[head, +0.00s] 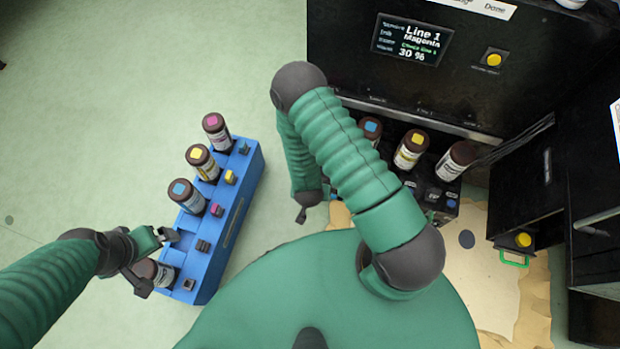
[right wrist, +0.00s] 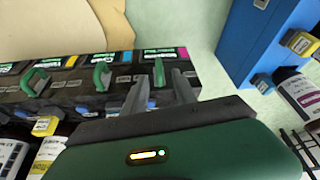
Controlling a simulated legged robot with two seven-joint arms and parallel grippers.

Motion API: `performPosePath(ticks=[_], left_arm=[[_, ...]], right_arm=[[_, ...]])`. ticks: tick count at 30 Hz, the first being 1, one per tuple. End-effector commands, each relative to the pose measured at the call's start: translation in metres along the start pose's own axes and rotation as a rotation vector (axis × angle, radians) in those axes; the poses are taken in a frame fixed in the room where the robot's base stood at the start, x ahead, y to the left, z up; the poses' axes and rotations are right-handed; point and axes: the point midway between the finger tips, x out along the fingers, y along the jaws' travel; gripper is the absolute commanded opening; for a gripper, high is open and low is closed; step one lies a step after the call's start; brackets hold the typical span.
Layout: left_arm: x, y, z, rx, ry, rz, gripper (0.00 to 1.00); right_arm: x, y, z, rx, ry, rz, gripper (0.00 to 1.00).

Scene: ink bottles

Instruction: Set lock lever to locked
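In the right wrist view, several green levers sit along the edge of the black bottle station (right wrist: 75,100): a left lever (right wrist: 36,82), a middle lever (right wrist: 102,75) and a right lever (right wrist: 158,72) near a magenta label. My right gripper (right wrist: 158,92) is open, its two fingers apart, with the right lever between or just beyond the tips; contact cannot be told.
The blue rack (head: 235,215) on the floor holds several brown bottles. The black machine (head: 345,50) has a screen (head: 411,41) reading Line 1 Magenta, 30 %, and a yellow button (head: 494,60). Bottles stand in its bay. A green handle (head: 513,260) shows at right. Floor at left is clear.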

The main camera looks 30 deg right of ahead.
Motion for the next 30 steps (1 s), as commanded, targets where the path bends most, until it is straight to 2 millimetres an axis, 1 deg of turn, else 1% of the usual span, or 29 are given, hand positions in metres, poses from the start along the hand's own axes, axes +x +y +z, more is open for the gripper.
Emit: performPosePath(ticks=[1, 3, 6, 9, 13, 20, 23, 28, 30], left_arm=[[0.013, 0.0, 0.003, 0.0, 0.0, 0.0, 0.97], [0.021, 0.0, 0.005, 0.0, 0.0, 0.0, 0.97], [0.031, 0.0, 0.007, 0.0, 0.0, 0.0, 0.97], [0.037, 0.0, 0.009, 0.0, 0.0, 0.0, 0.97], [0.039, 0.0, 0.009, 0.0, 0.0, 0.0, 0.97], [0.038, 0.0, 0.009, 0.0, 0.001, 0.0, 0.97], [0.038, 0.0, 0.009, 0.0, 0.001, 0.0, 0.97], [0.038, 0.0, 0.009, 0.0, 0.001, 0.0, 0.97], [0.038, 0.0, 0.009, 0.0, 0.001, 0.0, 0.97]], right_arm=[[0.02, 0.0, 0.003, 0.001, -0.001, 0.001, 0.33], [0.038, 0.001, 0.003, 0.001, 0.0, 0.001, 0.33], [0.059, 0.001, 0.002, 0.001, 0.0, 0.001, 0.33], [0.073, 0.0, 0.002, -0.001, 0.0, 0.0, 0.33], [0.081, 0.0, 0.0, -0.002, 0.0, -0.001, 0.33], [0.08, 0.0, 0.0, -0.002, 0.0, -0.001, 0.33], [0.08, 0.0, 0.0, -0.002, 0.0, 0.0, 0.23], [0.08, 0.0, 0.0, -0.002, 0.0, -0.001, 0.01], [0.08, 0.0, 0.0, -0.002, 0.0, -0.001, 0.0]])
